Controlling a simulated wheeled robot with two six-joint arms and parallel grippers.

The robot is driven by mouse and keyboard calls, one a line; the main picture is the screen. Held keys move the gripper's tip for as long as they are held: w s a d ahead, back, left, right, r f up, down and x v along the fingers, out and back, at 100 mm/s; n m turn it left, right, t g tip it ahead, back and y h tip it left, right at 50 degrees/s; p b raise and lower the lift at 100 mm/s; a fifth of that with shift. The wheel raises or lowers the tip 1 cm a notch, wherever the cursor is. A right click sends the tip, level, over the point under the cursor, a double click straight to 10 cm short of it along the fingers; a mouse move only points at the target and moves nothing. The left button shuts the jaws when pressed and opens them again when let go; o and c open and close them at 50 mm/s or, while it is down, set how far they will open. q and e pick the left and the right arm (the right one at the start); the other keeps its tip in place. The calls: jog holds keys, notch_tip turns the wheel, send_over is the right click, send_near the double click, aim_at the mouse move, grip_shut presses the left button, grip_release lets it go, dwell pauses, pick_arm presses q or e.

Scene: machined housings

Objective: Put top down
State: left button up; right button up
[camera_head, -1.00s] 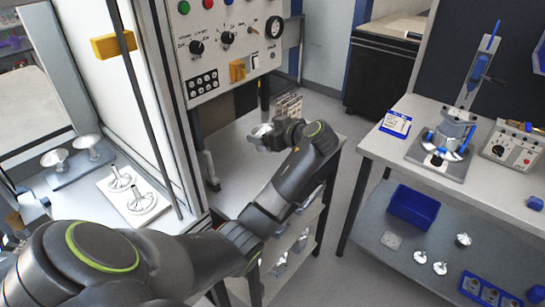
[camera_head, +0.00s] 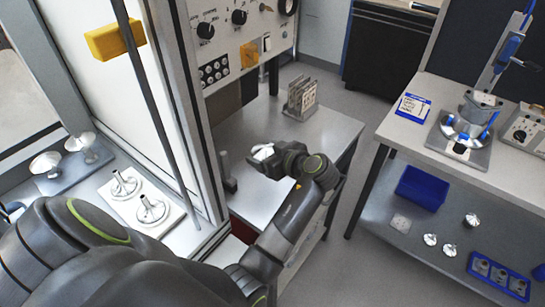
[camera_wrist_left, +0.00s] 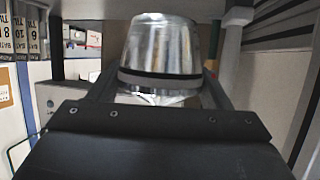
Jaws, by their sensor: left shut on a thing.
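My left gripper (camera_head: 262,158) is over the grey side table below the control panel. It is shut on a shiny metal top (camera_wrist_left: 160,50). In the left wrist view the top is a smooth, tapered cup shape with a dark band near the jaws. In the head view only a small bright part of the top (camera_head: 262,151) shows at the gripper's end. I cannot tell whether it touches the table. My right gripper is not in view.
The side table (camera_head: 245,200) has free room around the gripper. A rack of upright plates (camera_head: 301,98) stands at its back. Metal parts stand on a white plate (camera_head: 158,222) inside the cabinet at left. A workbench (camera_head: 440,90) holds a fixture (camera_head: 465,125); a blue bin (camera_head: 418,188) sits below.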

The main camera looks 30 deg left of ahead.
pick_arm(q)
jog(key=f, duration=0.2)
jog(key=shift+d+f+p, duration=0.25)
jog(key=shift+f+p, duration=0.05)
jog(key=shift+f, duration=0.1)
jog(key=f, duration=0.3)
jog(key=shift+a+f+p, duration=0.2)
jog(key=shift+p, duration=0.2)
jog(key=shift+d+f, duration=0.1)
jog(key=shift+f, duration=0.25)
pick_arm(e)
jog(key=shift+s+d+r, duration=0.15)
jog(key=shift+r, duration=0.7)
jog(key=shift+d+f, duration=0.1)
pick_arm(q)
jog(key=o, duration=1.1)
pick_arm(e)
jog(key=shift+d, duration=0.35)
